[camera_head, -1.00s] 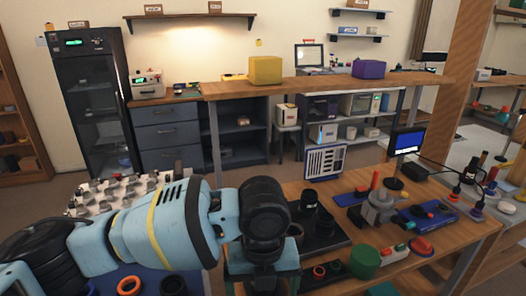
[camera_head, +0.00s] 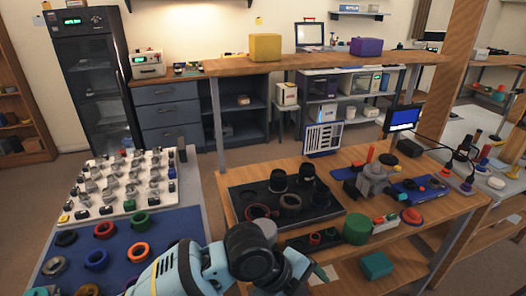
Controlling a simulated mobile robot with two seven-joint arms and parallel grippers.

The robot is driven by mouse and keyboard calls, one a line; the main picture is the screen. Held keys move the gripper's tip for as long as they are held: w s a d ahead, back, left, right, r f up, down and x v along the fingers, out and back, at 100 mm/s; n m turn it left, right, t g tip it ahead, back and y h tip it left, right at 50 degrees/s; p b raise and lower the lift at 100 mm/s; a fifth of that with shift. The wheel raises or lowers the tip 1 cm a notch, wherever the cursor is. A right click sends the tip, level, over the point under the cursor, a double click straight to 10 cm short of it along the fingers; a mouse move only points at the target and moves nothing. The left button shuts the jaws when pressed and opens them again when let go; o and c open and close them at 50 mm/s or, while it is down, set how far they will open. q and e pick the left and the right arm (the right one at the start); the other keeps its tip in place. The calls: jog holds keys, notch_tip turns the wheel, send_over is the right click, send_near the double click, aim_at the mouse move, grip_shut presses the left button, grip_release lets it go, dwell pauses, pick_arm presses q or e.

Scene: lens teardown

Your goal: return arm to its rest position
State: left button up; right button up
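My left arm (camera_head: 185,272), light blue with black joints and a yellow band, comes in at the bottom edge and reaches to the bottom middle. Its dark wrist end (camera_head: 252,250) is in front of the near left edge of the wooden table. The fingertips are not clearly visible, so I cannot tell whether the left gripper is open or shut, or whether it holds anything. My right arm and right gripper are not in view.
A blue mat (camera_head: 188,222) with several coloured rings and a white tray (camera_head: 78,205) of small parts lie at left. Floor shows between the benches.

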pick_arm(q)
jog(key=s+a+f+n+t+h, duration=0.1)
jog(key=s+a+f+n+t, duration=0.2)
jog(key=f+n, duration=0.5)
jog(key=s+a+f+n+t+h, duration=0.1)
jog(key=a+f+n+t, duration=0.4)
jog(key=n, duration=0.4)
jog(key=s+a+f+n+y, duration=0.3)
jog(key=s+a+f+n, duration=0.1)
jog(key=s+a, duration=0.4)
jog(key=s+a+f+n+y+p, duration=0.1)
jog(key=s+a+f+n+y, duration=0.2)
jog(key=s+a, duration=0.6)
jog(key=a+f+n, duration=0.1)
jog(key=a+f, duration=0.1)
jog(key=a, duration=0.1)
jog(key=shift+a+f+n+t+y, duration=0.3)
jog(key=shift+f+y, duration=0.05)
jog(key=shift+y, duration=0.05)
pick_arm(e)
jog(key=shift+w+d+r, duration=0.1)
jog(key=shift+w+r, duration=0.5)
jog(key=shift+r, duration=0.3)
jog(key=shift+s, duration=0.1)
